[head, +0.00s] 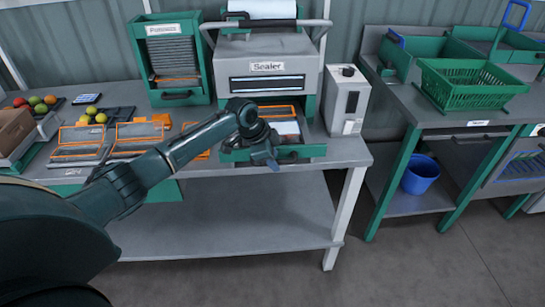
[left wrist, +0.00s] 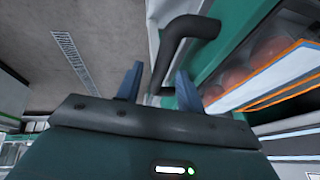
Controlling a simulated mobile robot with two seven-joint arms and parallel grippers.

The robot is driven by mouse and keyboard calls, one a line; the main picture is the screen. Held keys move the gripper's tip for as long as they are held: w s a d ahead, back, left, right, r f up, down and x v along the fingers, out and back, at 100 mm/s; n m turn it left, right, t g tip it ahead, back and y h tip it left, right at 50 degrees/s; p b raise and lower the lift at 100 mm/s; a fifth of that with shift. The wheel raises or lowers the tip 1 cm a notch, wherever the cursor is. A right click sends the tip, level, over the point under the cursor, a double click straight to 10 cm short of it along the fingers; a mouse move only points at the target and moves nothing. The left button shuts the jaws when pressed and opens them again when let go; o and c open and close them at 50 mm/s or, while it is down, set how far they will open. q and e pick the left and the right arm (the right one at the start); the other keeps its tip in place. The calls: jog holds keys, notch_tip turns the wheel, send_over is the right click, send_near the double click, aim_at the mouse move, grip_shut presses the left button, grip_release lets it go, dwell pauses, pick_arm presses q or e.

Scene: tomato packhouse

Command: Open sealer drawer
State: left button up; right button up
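The grey sealer (head: 267,50) stands on the bench with a labelled front. Its green drawer (head: 313,151) sits out from under the machine, with an orange-edged tray (head: 286,128) in it. My left gripper (head: 270,163) is at the drawer's front. In the left wrist view, the two fingers of my left gripper (left wrist: 158,85) are apart, and the dark drawer handle (left wrist: 190,28) runs down between them; I cannot tell if they touch it. The tray there (left wrist: 270,82) shows reddish contents behind its edge. My right gripper is not in view.
A green Punnets dispenser (head: 141,60) stands left of the sealer and a grey box (head: 345,100) right of it. Orange-edged trays (head: 80,140) lie on the bench at left. Floor in front of the bench is clear.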

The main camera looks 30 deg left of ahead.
pick_arm(q)
jog(key=shift+r, duration=0.1)
jog(key=v, duration=1.3)
jog(key=shift+b, duration=0.3)
jog(key=s+d+f+n+t+h, duration=0.15)
jog(key=s+d+f, duration=0.25)
jog(key=d+f, duration=0.45)
jog(key=s+d+f+n+t, duration=0.15)
jog(key=s+d+f, duration=0.35)
jog(key=f, duration=0.6)
jog(key=s+d+f+n+t, duration=0.1)
jog(key=s+n, duration=0.2)
jog(key=s, duration=0.5)
jog(key=s+d+f+n+t+y, duration=0.1)
jog(key=s+d+f+n+t, duration=0.1)
jog(key=s, duration=0.6)
jog(key=shift+d+f+n, duration=0.2)
jog(key=shift+n, duration=0.5)
